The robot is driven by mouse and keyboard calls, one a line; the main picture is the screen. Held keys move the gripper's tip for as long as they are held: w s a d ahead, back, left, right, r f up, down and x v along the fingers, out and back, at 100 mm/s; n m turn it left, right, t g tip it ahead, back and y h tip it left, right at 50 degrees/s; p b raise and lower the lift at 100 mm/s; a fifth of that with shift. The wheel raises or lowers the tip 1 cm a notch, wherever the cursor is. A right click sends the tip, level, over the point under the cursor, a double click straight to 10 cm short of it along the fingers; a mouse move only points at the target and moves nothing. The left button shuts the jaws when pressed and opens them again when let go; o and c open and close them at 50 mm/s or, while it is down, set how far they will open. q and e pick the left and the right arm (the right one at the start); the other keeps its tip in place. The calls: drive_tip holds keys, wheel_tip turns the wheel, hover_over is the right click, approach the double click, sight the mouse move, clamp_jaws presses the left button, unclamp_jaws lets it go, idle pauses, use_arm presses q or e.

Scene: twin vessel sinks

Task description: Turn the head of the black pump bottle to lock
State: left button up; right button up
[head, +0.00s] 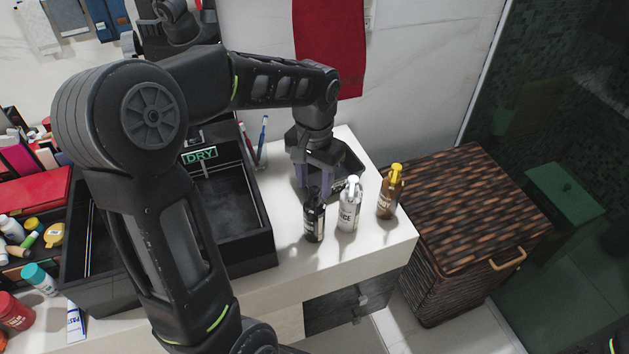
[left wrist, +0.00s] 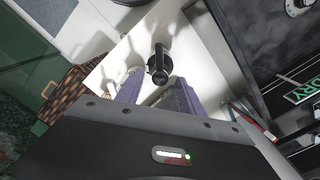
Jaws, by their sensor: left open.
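The black pump bottle (head: 314,220) stands upright near the front edge of the white counter. In the left wrist view its dark pump head (left wrist: 159,66) shows from above, just beyond the fingertips. My left gripper (head: 314,184) is open, with its purple-grey fingers pointing down just behind the pump head. In the left wrist view the left gripper (left wrist: 155,88) has its fingers apart, with the pump between their lines. I cannot tell whether a finger touches it. The gripper hides part of the bottle top in the head view. My right gripper is not in view.
A white pump bottle (head: 349,212) stands close to the right of the black one, and a brown bottle with yellow pump (head: 388,197) stands beyond. A black vessel sink (head: 262,243) is to the left. A toothbrush cup (head: 262,155) stands behind. A wicker hamper (head: 465,215) is to the right.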

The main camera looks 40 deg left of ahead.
use_arm(q)
drive_tip(key=shift+f, duration=0.3)
drive_tip(key=shift+c, duration=0.2)
clamp_jaws()
